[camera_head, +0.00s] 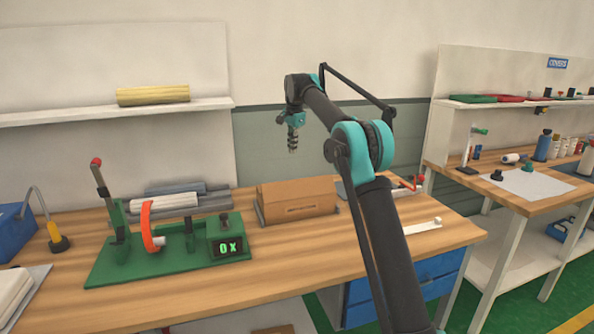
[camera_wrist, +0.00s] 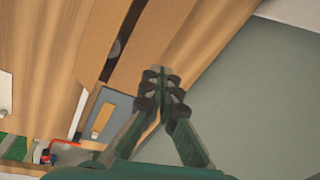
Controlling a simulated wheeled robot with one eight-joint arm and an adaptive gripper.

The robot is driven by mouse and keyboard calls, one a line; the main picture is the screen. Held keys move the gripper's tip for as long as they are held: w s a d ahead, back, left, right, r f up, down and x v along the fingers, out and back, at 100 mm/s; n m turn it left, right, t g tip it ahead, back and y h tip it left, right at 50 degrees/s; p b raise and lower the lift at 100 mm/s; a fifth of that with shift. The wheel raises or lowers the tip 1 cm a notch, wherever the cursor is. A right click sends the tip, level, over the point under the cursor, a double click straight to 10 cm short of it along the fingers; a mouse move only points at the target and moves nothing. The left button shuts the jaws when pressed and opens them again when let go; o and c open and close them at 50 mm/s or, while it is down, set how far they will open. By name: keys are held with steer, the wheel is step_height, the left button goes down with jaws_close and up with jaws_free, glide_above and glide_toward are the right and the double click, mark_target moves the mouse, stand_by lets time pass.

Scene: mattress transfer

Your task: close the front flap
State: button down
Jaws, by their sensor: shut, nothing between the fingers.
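The brown cardboard box (camera_head: 298,198) sits on the wooden workbench, with a dark slot in its front face. The wrist view shows brown cardboard panels (camera_wrist: 142,40) on both sides of a narrow dark gap with a greyish round thing in it. I cannot tell for sure which panel is the front flap or how far it stands open. My gripper (camera_head: 292,148) is shut and empty, raised above the box near its back. In the wrist view the fingertips (camera_wrist: 162,72) overlap the cardboard's edge, apparently without touching it.
A green fixture (camera_head: 170,262) with an orange ring and a display stands left of the box. A grey plate (camera_wrist: 112,112) and a red-handled tool (camera_head: 412,184) lie to its right. A wall shelf (camera_head: 70,116) holds a yellow roll (camera_head: 153,95). The bench front is partly clear.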

steer(key=s+n+t, duration=0.1)
steer(key=n, duration=0.4)
step_height(320, 180, up, 2)
steer(key=n+t+y, duration=0.1)
steer(key=n+t, duration=0.1)
steer(key=n, duration=1.1)
glide_above(297, 180)
steer(key=s, duration=0.2)
steer(key=s+d+f+n+t+y, duration=0.1)
steer(key=s+d+n+t, duration=0.1)
steer(key=s+n, duration=0.35)
steer(key=s+d+f+n+t, duration=0.1)
steer(key=s+d+n, duration=0.2)
steer(key=n, duration=0.5)
steer(key=shift+n, duration=0.25)
steer(key=x, duration=0.9)
steer(key=a+x, duration=0.1)
steer(key=x, duration=0.3)
steer(key=shift+w+a+f, duration=0.1)
steer(key=shift+w+a, duration=0.05)
steer(key=shift+w+a+g, duration=0.1)
steer(key=shift+w+g, duration=0.1)
steer(key=shift+g, duration=0.1)
